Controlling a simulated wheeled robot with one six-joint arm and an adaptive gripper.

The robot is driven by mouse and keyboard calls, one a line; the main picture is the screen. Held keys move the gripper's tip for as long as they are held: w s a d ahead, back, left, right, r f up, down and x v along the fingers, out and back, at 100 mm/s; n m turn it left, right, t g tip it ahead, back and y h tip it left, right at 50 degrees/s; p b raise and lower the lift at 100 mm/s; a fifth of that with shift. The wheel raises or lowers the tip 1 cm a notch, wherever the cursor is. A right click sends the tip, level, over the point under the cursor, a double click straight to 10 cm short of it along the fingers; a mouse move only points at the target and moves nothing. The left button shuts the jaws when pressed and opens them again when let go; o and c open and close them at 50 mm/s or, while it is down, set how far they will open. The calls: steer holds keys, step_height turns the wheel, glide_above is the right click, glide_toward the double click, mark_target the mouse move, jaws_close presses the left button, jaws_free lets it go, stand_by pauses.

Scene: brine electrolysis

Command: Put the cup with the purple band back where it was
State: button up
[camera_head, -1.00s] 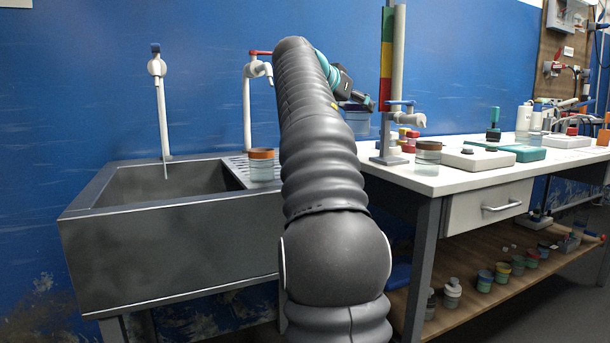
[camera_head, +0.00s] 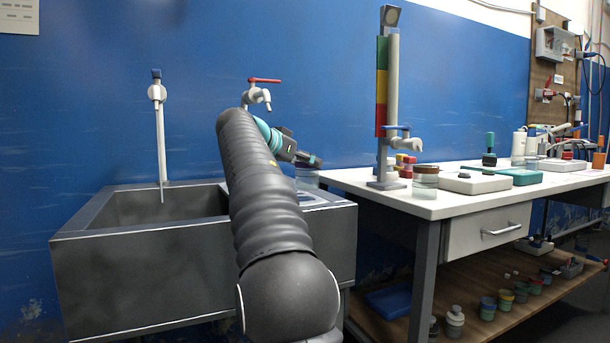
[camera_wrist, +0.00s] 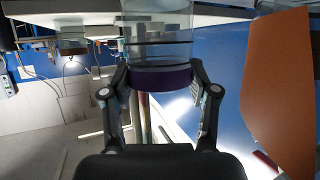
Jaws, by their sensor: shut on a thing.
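The cup with the purple band (camera_wrist: 157,40) is clear glass-like, and its dark purple band shows between my fingers in the wrist view. My gripper (camera_wrist: 160,80) is shut on it at the band. In the head view my gripper (camera_head: 314,160) is at the end of the arm, in front of the blue wall. The held cup (camera_head: 307,178) shows faintly just below it, near the left end of the white table (camera_head: 345,178). Whether the cup touches any surface cannot be told.
The grey sink (camera_head: 150,280) is left, partly behind my arm. A tall coloured column stand (camera_head: 388,110) and a brown-rimmed cup (camera_head: 426,180) stand on the table to the right. A large orange surface (camera_wrist: 280,90) is close on the right in the wrist view.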

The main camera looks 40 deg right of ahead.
steer(key=shift+f, duration=1.2)
steer(key=shift+f, duration=0.1)
steer(key=o, duration=1.3)
steer(key=shift+f+b, duration=0.1)
steer(key=shift+b, duration=0.25)
steer(key=shift+a, duration=0.1)
steer(key=p+v, duration=0.1)
steer(key=v, duration=1.2)
steer(key=shift+a, duration=0.3)
steer(key=shift+s, duration=0.1)
